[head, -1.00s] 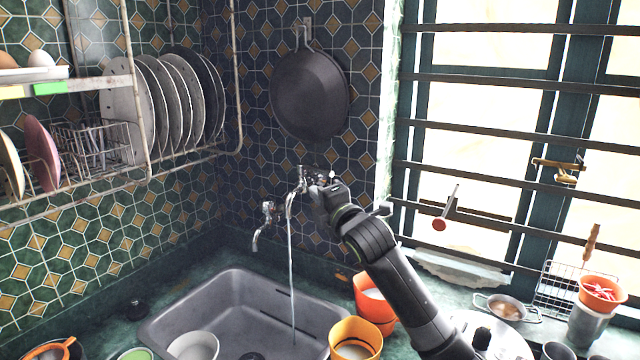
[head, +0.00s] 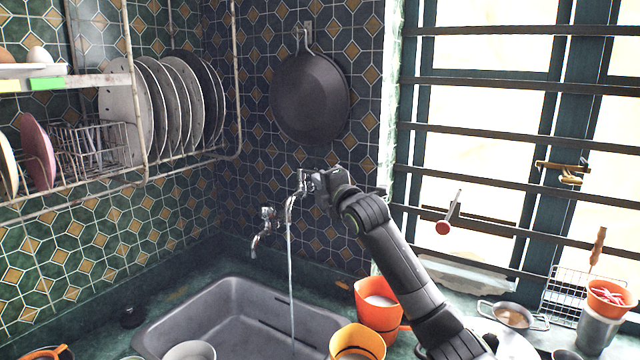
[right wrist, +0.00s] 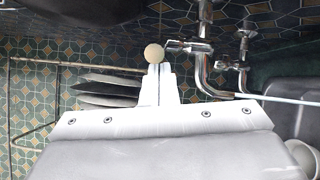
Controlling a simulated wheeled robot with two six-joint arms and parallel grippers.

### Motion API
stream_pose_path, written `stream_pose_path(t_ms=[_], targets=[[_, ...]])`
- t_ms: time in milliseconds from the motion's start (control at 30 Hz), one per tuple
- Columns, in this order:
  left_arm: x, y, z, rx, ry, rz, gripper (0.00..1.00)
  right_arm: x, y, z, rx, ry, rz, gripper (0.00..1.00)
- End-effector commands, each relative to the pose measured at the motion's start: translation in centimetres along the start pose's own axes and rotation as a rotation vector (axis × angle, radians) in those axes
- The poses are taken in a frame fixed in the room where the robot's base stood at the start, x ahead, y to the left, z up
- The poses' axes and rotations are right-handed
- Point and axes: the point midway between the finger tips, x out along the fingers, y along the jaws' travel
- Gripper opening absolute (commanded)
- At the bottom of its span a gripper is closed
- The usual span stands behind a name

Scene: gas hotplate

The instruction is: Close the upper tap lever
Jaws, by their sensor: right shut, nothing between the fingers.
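The upper tap (head: 299,187) is on the tiled wall above the sink, and a thin stream of water (head: 290,250) runs from its spout. It also shows in the right wrist view (right wrist: 204,62). Its lever (right wrist: 184,46) points left there, towards a round pale knob (right wrist: 154,53). My right gripper (head: 316,182) is shut and empty, just right of the upper tap. In the right wrist view its fingertips (right wrist: 158,68) are at the knob; I cannot tell whether they touch it. My left gripper is not in view.
A lower tap (head: 263,230) is left of the upper one. The sink (head: 225,300) lies below. A black pan (head: 310,97) hangs above. Orange cups (head: 377,305) stand right of the sink under my arm. A plate rack (head: 140,165) is at left, a barred window (head: 490,128) at right.

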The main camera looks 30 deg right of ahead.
Motion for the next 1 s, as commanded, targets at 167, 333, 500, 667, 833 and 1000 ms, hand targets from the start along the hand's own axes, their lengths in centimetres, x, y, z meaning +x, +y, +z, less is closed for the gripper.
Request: stream_pose_path(t_ms=[167, 333, 500, 667, 833, 1000], targets=[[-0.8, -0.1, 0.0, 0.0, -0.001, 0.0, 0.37, 0.1, 0.1, 0.7, -0.001, -0.001, -0.003, 0.0], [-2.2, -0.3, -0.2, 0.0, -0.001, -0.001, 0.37, 0.3, -0.3, 3.0, -0.001, -0.003, -0.004, 0.0], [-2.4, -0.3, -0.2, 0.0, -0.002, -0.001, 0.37, 0.6, -0.7, 4.0, -0.001, -0.002, 0.0, 0.0], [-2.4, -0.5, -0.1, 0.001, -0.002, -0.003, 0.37, 0.6, -0.6, 4.1, -0.004, -0.003, 0.003, 0.0], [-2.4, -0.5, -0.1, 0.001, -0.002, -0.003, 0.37, 0.6, -0.6, 4.1, -0.005, -0.005, 0.004, 0.0], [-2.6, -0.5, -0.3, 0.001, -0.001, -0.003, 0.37, 0.5, -0.6, 3.9, -0.006, -0.006, 0.003, 0.0]])
